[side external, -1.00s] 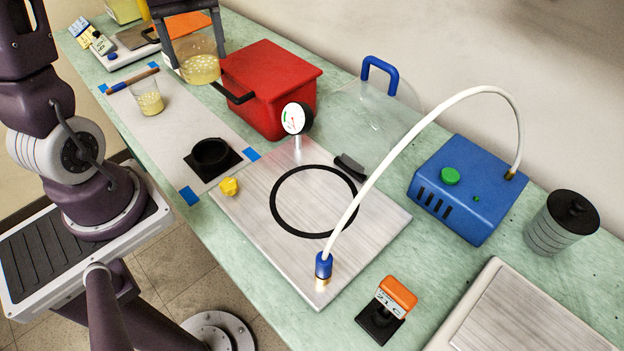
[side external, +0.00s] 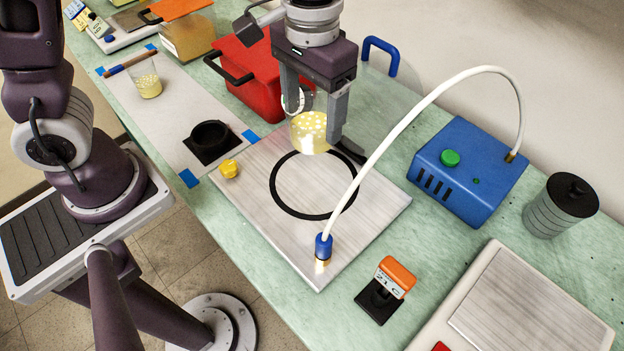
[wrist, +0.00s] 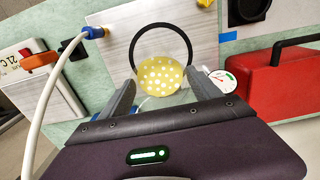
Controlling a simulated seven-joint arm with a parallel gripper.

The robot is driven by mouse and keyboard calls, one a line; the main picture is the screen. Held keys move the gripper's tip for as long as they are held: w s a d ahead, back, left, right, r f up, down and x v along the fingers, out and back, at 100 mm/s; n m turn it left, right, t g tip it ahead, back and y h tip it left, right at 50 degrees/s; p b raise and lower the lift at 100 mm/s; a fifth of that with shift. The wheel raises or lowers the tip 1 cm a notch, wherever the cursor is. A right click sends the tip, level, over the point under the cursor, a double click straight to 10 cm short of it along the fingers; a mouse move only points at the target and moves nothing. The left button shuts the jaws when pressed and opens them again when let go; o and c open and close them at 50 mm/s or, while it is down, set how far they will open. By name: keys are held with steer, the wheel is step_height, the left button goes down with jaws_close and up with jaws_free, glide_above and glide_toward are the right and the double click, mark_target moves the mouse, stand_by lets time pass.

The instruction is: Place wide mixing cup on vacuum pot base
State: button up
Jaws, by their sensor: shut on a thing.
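The wide mixing cup (side external: 311,134) is clear and holds a pale yellow, bubbly liquid. My gripper (side external: 313,130) is shut on it and holds it upright over the far part of the vacuum pot base. The base (side external: 245,205) is a brushed metal plate with a black ring (side external: 284,206) on it. In the wrist view the cup (wrist: 160,76) sits between my fingertips and overlaps the near edge of the ring (wrist: 134,48). The cup appears to be above the plate; the exact gap cannot be told.
The gauge (wrist: 221,83) stands close beside my finger. A white hose (side external: 410,125) arches from the blue pump (side external: 470,185) to a fitting (side external: 323,248) on the plate. The ring's inside is clear.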

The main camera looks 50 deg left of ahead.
step_height(320, 180, down, 12)
steer(key=shift+f, duration=0.1)
steer(key=shift+f, duration=0.1)
steer(key=o, duration=1.6)
step_height(320, 180, up, 12)
steer(key=shift+r, duration=0.2)
steer(key=s+a+r+t, duration=0.2)
steer(key=s+a+r, duration=0.1)
steer(key=s, duration=0.2)
steer(key=s+a+r+t, duration=0.1)
steer(key=s+a+r, duration=0.3)
steer(key=s, duration=0.1)
steer(key=s+a+r+t, duration=0.2)
steer(key=s+a+r, duration=0.1)
steer(key=s, duration=0.1)
steer(key=shift+s+a+r+t, duration=0.25)
steer(key=shift+s+r+t, duration=0.05)
steer(key=shift+s+r, duration=0.1)
